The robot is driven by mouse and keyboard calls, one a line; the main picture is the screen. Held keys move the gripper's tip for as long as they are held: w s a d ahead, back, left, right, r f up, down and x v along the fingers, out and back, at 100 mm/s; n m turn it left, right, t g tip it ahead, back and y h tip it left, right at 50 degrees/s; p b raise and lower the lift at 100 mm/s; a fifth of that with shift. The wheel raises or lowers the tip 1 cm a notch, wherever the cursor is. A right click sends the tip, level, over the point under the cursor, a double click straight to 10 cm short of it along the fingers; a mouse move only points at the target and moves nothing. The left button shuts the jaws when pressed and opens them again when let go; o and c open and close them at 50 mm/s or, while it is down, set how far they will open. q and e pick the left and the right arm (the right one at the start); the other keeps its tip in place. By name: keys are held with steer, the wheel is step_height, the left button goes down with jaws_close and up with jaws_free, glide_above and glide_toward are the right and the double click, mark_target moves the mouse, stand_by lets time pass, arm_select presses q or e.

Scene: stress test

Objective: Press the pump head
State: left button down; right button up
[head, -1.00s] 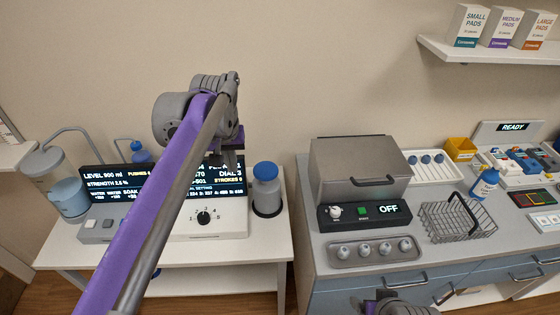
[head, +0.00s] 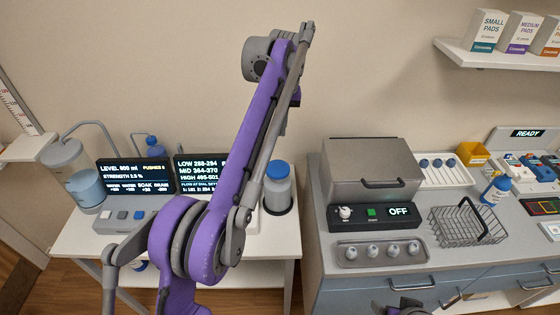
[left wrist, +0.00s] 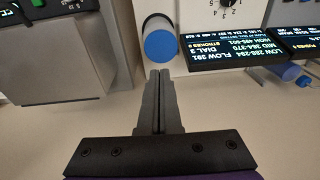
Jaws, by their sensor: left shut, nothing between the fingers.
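A small blue bottle with a pump-like top (head: 152,142) stands behind the displays on the left table, partly hidden by them; a blue part at the right edge of the left wrist view (left wrist: 291,72) may be it. A white canister with a round blue cap (head: 278,170) stands upright in a dark ring at the table's right. The blue cap (left wrist: 161,46) lies just beyond my left gripper (left wrist: 160,74) in the left wrist view. That gripper's fingers are together and empty; contact with the cap cannot be told. In the head view my arm mostly hides it.
Two lit displays (head: 134,173) and a tank with a blue-filled jug (head: 86,188) stand on the left table. A grey lidded box (head: 372,170), a tray of knobs (head: 378,253) and a wire basket (head: 463,227) occupy the right counter. A shelf (head: 500,58) overhangs at upper right.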

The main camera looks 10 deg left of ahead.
mark_target(279, 169)
arm_select(q)
steer(key=f, duration=0.4)
steer(key=f+b, duration=0.1)
steer(key=f, duration=0.3)
steer(key=w+a+f+b, duration=0.1)
steer(key=f, duration=0.3)
steer(key=shift+f, duration=0.95)
arm_select(e)
steer(key=shift+s+f, duration=0.35)
steer(key=shift+f, duration=0.5)
steer(key=shift+s+f, duration=0.3)
steer(key=shift+f, duration=0.55)
arm_select(q)
step_height(279, 169, down, 4)
steer(key=shift+r+b, duration=0.1)
steer(key=shift+b, duration=0.75)
steer(key=shift+s+d, duration=0.1)
arm_select(e)
steer(key=shift+s+f, duration=0.4)
steer(key=shift+f, duration=0.4)
